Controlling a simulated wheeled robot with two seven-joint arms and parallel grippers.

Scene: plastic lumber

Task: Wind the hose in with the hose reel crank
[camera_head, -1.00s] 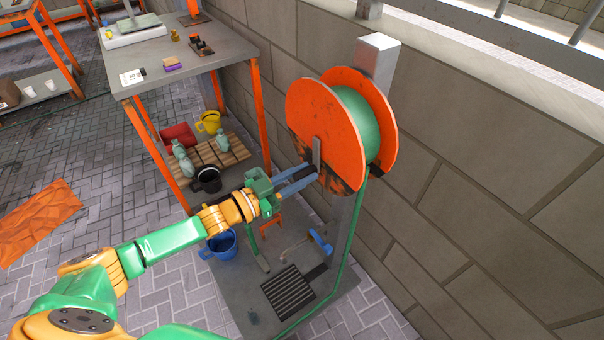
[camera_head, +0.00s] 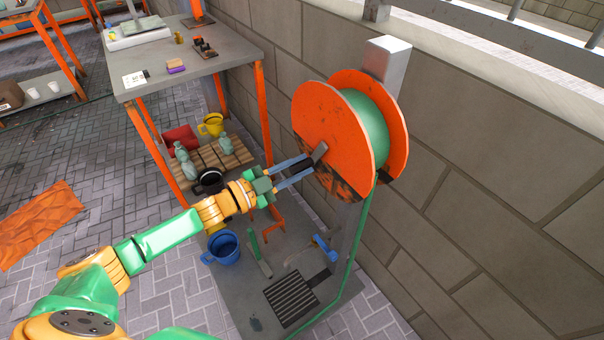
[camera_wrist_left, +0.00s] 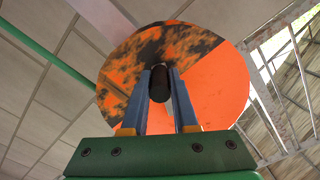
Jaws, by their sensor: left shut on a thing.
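The orange hose reel (camera_head: 328,118) stands on a grey post by the wall, with green hose (camera_head: 366,118) wound between its two discs. Its metal crank arm (camera_head: 319,153) slants on the near disc, and the dark crank handle sticks out toward me. My left gripper (camera_head: 300,170) reaches the handle from the left, its blue-grey fingers shut on it. In the left wrist view the dark round handle (camera_wrist_left: 159,85) sits between the two fingertips, in front of the disc. A length of hose (camera_head: 352,262) runs down from the reel to the floor plate. My right gripper is out of view.
A grey workbench (camera_head: 215,62) with orange legs stands at the left, with a wooden pallet (camera_head: 237,152) and buckets under it. A blue bucket (camera_head: 222,245) and a drain grate (camera_head: 290,297) are below my arm. The stone wall (camera_head: 480,190) bounds the right.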

